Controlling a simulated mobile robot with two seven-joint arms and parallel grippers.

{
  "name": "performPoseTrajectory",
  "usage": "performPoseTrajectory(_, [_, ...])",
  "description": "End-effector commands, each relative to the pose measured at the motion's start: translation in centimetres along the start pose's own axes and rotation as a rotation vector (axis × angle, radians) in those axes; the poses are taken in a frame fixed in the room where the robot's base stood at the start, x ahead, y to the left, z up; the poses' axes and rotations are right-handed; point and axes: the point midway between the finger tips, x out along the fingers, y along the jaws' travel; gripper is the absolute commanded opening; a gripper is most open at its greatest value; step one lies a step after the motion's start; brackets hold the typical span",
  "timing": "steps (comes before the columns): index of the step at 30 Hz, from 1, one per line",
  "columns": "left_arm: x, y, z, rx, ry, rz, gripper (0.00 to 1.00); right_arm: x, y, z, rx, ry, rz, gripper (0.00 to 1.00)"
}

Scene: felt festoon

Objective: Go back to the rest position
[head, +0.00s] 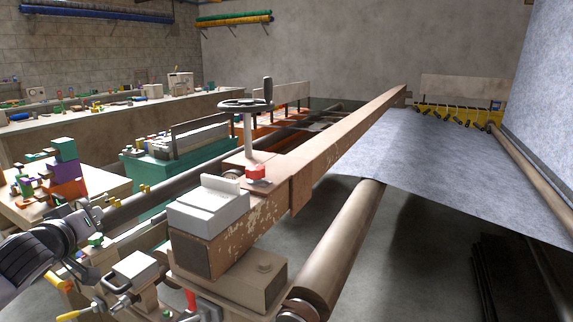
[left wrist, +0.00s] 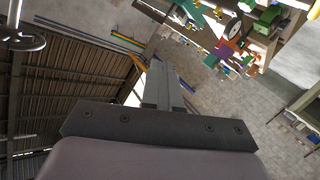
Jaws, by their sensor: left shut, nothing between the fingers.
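My left gripper (head: 90,216) shows at the lower left of the head view, at the end of my dark and grey left arm. It is in the air in front of the machine's left side and the cluttered bench. In the left wrist view its fingers (left wrist: 160,68) are together, with nothing between them. That view is tilted, with roof, wall and bench behind the fingers. My right gripper is in neither view.
A long wooden beam (head: 335,147) with a handwheel (head: 246,104) runs away from me at the centre. A grey felt sheet (head: 440,150) hangs at the right over a roller (head: 340,240). A bench with coloured blocks (head: 66,170) stands at the left.

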Motion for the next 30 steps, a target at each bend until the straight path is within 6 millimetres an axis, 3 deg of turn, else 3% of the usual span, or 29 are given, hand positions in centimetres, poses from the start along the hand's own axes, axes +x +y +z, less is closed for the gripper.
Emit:
performPoseTrajectory(1, [-0.2,-1.0,2.8,0.08,-0.04,0.0,0.0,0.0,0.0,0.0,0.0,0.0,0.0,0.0])
performPoseTrajectory(8, [-2.6,-4.8,13.3,0.463,-0.187,0.052,0.0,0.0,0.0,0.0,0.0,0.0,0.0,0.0])
performPoseTrajectory(15, [-7.7,-8.8,23.2,0.84,-0.334,0.169,0.0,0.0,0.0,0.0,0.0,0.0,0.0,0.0])
performPoseTrajectory(21, [-13.2,-11.6,29.8,1.109,-0.431,0.304,0.0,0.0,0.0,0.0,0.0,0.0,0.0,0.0])
performPoseTrajectory(29, [-20.2,-14.2,35.4,1.364,-0.509,0.485,0.0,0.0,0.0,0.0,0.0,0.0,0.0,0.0])
performPoseTrajectory(30, [-20.5,-13.8,36.0,1.342,-0.505,0.483,0.0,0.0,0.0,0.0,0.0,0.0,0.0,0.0])
